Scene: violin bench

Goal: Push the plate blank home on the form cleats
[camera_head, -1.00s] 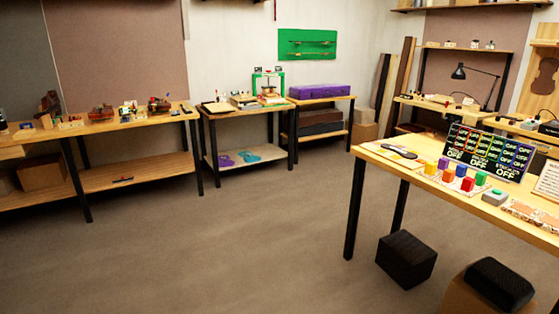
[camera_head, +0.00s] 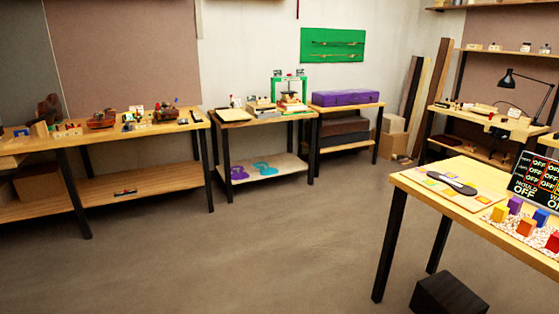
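I cannot make out the plate blank or the form cleats for certain at this distance. A green-framed press (camera_head: 290,87) stands on the small middle table (camera_head: 236,122) against the back wall, with flat pieces stacked in and beside it. A flat dark-topped board (camera_head: 233,115) lies at that table's left front. Neither of my grippers is in view.
A long bench (camera_head: 110,137) with tools runs along the left. A purple case (camera_head: 346,97) lies on a stand right of the middle table. A nearer table (camera_head: 412,185) with coloured blocks and a black block (camera_head: 448,295) below are at right. The floor between is open.

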